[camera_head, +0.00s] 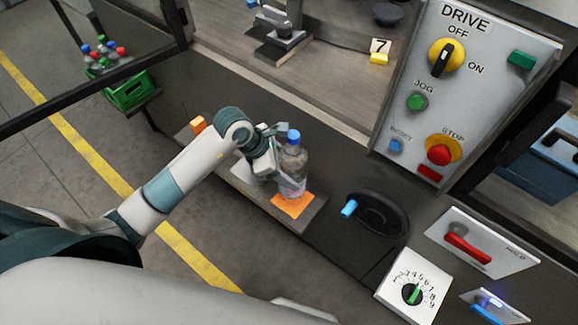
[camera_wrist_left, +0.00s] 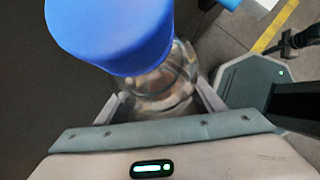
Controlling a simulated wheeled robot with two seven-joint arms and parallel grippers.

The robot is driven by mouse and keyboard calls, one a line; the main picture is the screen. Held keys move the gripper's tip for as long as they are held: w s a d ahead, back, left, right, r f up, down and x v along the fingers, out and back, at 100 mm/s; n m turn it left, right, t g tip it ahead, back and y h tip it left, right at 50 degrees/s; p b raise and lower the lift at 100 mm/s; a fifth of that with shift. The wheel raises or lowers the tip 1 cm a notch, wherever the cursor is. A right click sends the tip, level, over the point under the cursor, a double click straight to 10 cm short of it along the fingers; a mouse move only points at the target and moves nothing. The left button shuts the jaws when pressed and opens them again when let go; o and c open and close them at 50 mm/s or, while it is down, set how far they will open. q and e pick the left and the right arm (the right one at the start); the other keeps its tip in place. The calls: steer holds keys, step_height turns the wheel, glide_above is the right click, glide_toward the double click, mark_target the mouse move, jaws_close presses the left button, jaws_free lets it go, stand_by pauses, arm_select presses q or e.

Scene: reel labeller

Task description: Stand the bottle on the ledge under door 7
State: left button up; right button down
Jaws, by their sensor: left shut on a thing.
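The clear bottle (camera_head: 293,168) with a blue cap stands upright at the ledge (camera_head: 316,211), over or beside an orange square patch (camera_head: 293,205). The ledge runs along the machine front, below the opening with the number 7 tag (camera_head: 380,46). My left gripper (camera_head: 278,160) is shut on the bottle's body from the left. In the left wrist view, the blue cap (camera_wrist_left: 110,30) fills the top and the fingers sit on both sides of the bottle (camera_wrist_left: 160,90). Whether the bottle's base touches the ledge is hard to tell. My right gripper is not in view.
An orange block (camera_head: 198,124) and a whitish item (camera_head: 243,172) are on the ledge to the left. The drive panel (camera_head: 490,105) is at upper right. A green crate (camera_head: 128,92) holds bottles at left.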

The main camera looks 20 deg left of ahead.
arm_select(q)
step_height(320, 180, down, 2)
steer(key=shift+f+p, duration=0.15)
steer(key=shift+p, duration=0.3)
steer(key=shift+f, duration=0.2)
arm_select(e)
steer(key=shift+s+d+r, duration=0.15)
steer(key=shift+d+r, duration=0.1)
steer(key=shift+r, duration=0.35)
arm_select(q)
steer(key=shift+f, duration=0.1)
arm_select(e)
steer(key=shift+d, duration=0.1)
arm_select(q)
steer(key=o, duration=1.9)
steer(key=shift+s+f, duration=0.1)
steer(key=shift+o, duration=0.2)
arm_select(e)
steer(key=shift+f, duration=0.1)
